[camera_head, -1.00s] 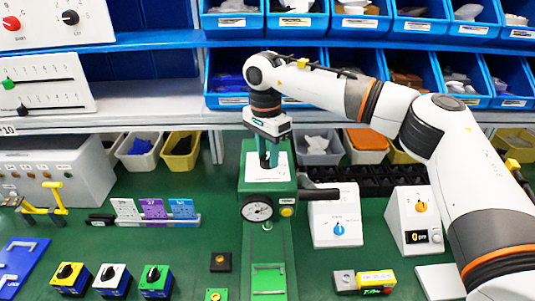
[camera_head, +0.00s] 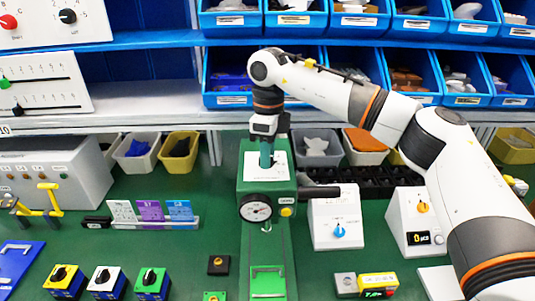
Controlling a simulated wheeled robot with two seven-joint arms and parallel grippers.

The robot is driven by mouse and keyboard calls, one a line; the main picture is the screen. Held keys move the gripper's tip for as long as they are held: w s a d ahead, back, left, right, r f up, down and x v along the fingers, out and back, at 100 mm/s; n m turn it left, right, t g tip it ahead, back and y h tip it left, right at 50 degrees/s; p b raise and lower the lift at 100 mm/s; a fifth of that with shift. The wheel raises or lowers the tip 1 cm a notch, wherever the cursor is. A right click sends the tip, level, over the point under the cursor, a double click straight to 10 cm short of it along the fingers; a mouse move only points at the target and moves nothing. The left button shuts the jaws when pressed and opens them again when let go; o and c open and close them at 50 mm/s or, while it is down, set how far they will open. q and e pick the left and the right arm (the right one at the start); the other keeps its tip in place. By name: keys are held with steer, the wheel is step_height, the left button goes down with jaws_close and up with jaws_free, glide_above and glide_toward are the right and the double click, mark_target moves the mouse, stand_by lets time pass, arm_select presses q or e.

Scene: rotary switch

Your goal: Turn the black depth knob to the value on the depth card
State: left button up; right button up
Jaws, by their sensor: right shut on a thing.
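My right gripper (camera_head: 267,162) points straight down onto the white plate (camera_head: 279,171) on top of the green machine (camera_head: 252,188). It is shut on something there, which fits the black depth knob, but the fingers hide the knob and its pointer. A rack to the left holds a white card (camera_head: 122,212), a purple card (camera_head: 150,210) and a blue card (camera_head: 180,209). Their print is too small to read, so I cannot tell which is the depth card. My left gripper is not in view.
A round gauge (camera_head: 256,208) and a dark handle (camera_head: 320,192) are on the green machine. A box with a blue knob (camera_head: 338,230) and a box with an orange knob (camera_head: 422,207) stand to the right. Blue bins (camera_head: 233,84) hang above. Switch boxes (camera_head: 105,281) stand front left.

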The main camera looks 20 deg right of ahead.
steer(key=m+b, duration=0.1)
steer(key=m, duration=0.5)
steer(key=shift+m, duration=0.3)
steer(key=m, duration=0.3)
steer(key=m+b, duration=0.1)
steer(key=m, duration=0.2)
steer(key=shift+s+a+r+t, duration=0.1)
steer(key=shift+r+t, duration=0.05)
steer(key=shift+t, duration=0.25)
steer(key=o, duration=1)
steer(key=shift+b, duration=0.3)
steer(key=r, duration=0.8)
steer(key=r+b, duration=0.1)
steer(key=r, duration=0.3)
steer(key=shift+s+d, duration=0.1)
steer(key=shift+d, duration=0.25)
